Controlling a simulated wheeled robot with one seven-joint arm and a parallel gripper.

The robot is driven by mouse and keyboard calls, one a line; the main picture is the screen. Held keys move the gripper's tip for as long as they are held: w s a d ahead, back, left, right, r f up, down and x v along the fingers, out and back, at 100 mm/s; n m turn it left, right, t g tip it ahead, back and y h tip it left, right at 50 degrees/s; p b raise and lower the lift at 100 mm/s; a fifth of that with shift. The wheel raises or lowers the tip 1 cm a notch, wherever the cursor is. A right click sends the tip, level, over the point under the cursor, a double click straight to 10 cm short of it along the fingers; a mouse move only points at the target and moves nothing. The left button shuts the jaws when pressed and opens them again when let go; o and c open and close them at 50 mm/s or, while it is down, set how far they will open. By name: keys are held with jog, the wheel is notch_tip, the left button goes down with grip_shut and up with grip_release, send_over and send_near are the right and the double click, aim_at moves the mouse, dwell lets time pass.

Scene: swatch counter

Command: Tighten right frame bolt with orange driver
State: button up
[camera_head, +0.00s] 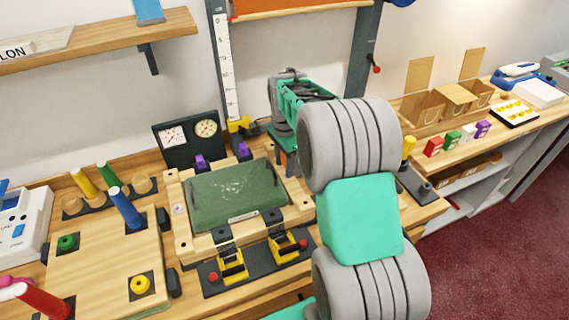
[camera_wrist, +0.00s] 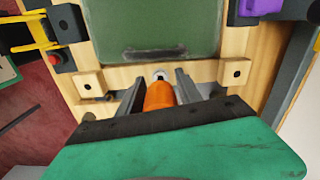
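The orange driver (camera_wrist: 159,96) is between the two dark fingers of my gripper (camera_wrist: 160,80) in the wrist view, and they look shut on it. My gripper (camera_head: 287,148) is at the frame's right side there. My arm partly hides that side, including the right bolt.
Yellow clamps (camera_head: 233,265) stand at the frame's front edge and purple clamps (camera_head: 199,162) at its back. Two dials (camera_head: 187,137) and an upright ruler (camera_head: 228,75) stand behind. A wooden board with coloured pegs (camera_head: 100,255) lies to the left. Coloured blocks (camera_head: 453,139) are at the right.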

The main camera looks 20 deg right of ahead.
jog(key=n, duration=0.3)
jog(key=shift+s, duration=0.15)
jog(key=n, duration=0.4)
jog(key=shift+s+d, duration=0.1)
jog(key=shift+d, duration=0.05)
jog(key=n, duration=0.6)
jog(key=shift+s+d+p, duration=0.15)
jog(key=shift+p, duration=0.15)
jog(key=shift+n, duration=1)
